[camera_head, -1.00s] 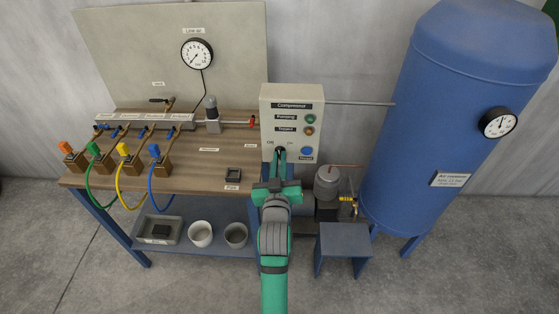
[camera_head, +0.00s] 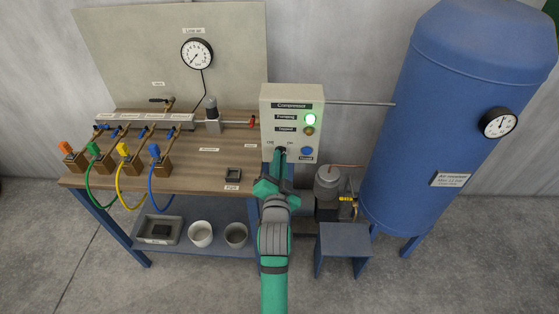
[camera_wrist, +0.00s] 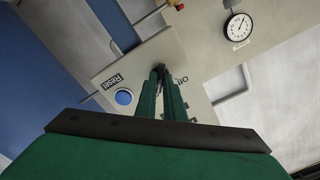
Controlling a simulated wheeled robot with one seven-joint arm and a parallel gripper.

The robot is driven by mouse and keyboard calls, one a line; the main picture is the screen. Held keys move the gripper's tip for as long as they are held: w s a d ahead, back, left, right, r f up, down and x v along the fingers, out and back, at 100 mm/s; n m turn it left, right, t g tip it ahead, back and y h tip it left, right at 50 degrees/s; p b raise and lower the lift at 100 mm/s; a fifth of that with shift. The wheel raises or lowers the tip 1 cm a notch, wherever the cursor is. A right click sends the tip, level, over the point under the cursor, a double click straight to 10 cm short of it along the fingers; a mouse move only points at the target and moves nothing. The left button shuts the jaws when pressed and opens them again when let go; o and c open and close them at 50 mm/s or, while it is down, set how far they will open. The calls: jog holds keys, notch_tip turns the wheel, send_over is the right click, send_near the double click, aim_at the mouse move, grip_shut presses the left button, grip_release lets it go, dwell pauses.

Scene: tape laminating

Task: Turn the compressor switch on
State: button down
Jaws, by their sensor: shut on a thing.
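The compressor panel (camera_head: 292,95) is a pale box with labels, at the right end of the bench. Its green pumping lamp (camera_head: 310,119) is lit brightly; the tripped lamp (camera_head: 309,131) below is dim. The black compressor switch (camera_head: 281,150) sits low on the panel between the off and on labels, mostly hidden by my fingers. My green gripper (camera_head: 279,160) is shut on the switch knob and is rolled over. In the wrist view the fingers (camera_wrist: 161,80) meet at the dark knob (camera_wrist: 160,68), beside the blue reset button (camera_wrist: 123,97).
A blue air receiver tank (camera_head: 460,130) with a gauge (camera_head: 499,123) stands at the right. A small pump (camera_head: 327,184) and blue stand (camera_head: 344,245) are below the panel. The wooden bench (camera_head: 205,177) holds valves and coloured hoses at the left.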

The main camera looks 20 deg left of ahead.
jog(key=shift+m, duration=0.7)
jog(key=c, duration=1.9)
grip_release()
jog(key=shift+o, duration=0.2)
jog(key=shift+s, duration=0.15)
jog(key=v, duration=1)
jog(key=shift+s, duration=0.3)
jog(key=shift+d, duration=0.1)
